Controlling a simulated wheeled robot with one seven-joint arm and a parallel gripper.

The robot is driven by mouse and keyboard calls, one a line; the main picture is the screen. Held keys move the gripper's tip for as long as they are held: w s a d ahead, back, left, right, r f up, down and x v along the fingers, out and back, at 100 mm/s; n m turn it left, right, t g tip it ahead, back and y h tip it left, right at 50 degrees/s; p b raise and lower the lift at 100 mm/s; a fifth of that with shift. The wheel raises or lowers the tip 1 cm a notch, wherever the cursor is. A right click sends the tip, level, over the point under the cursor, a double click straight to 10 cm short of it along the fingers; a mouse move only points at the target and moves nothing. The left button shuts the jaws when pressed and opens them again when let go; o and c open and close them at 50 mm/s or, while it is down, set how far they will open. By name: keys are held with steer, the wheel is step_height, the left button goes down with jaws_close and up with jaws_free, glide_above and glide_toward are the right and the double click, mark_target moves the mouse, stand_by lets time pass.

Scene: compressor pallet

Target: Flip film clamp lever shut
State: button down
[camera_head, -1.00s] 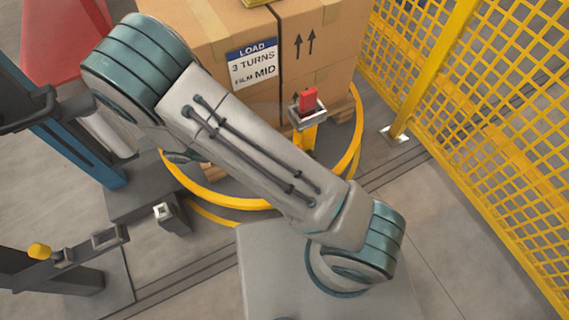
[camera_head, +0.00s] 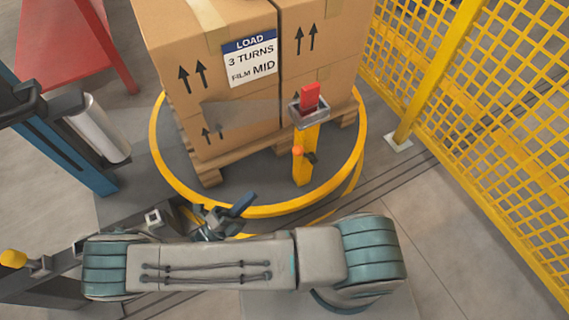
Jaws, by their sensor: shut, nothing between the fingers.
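A red upright lever (camera_head: 310,97) stands in a grey metal bracket (camera_head: 308,117) on top of a yellow post (camera_head: 303,168); it looks like the film clamp lever. An orange knob (camera_head: 298,151) and a small dark part sit lower on the post. My gripper (camera_head: 247,200) is dark and small, low at the near rim of the turntable. It is shut and empty, left of the post and below the lever in the picture, apart from both. My arm hides what lies behind it.
Cartons (camera_head: 210,60) with a load label stand on a pallet on the yellow-rimmed turntable (camera_head: 262,211). A white film roll (camera_head: 101,128) hangs on a blue mast at left. A yellow mesh fence (camera_head: 480,120) closes the right side. Floor between fence and turntable is clear.

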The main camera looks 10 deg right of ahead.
steer(key=shift+d, duration=0.1)
stand_by(0.3)
steer(key=b, duration=0.3)
glide_toward(305, 156)
step_height(305, 156, up, 5)
steer(key=w+d, duration=0.1)
steer(key=w, duration=0.1)
steer(key=shift+w+d+r+b, duration=0.1)
steer(key=shift+d+r+b, duration=0.2)
steer(key=shift+d, duration=0.35)
steer(key=shift+r+p, duration=0.2)
steer(key=shift+p, duration=0.2)
